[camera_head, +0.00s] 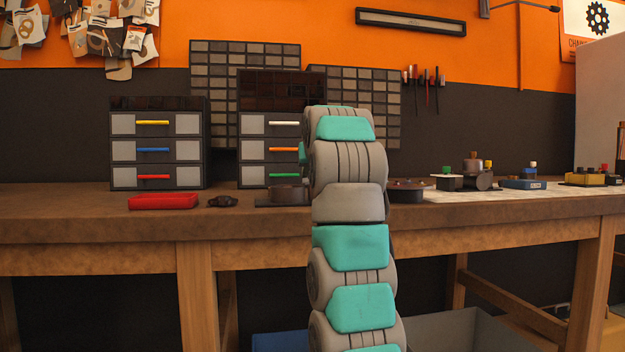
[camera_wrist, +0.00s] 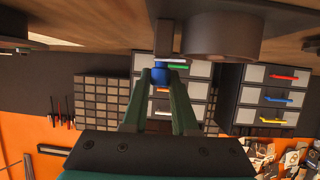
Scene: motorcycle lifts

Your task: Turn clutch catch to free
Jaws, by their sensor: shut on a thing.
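In the wrist view, which is upside down, my gripper (camera_wrist: 160,77) has its two green fingers closed on a small blue piece (camera_wrist: 160,72). The blue piece lies beside a dark upright block (camera_wrist: 164,38), next to a dark round housing (camera_wrist: 222,36). The blue piece appears to be the clutch catch, but no label shows and its turn position cannot be told. In the head view, a dark round housing (camera_head: 287,194) sits on the bench just left of my arm. My arm hides the gripper and the blue piece there.
The wooden bench (camera_head: 90,226) carries a red tray (camera_head: 162,202), a small dark part (camera_head: 222,201) and drawer cabinets (camera_head: 156,150) behind. Right of my arm are a dark round part (camera_head: 408,190) and several small devices on a pale sheet (camera_head: 425,196). A grey bin (camera_head: 470,330) stands below.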

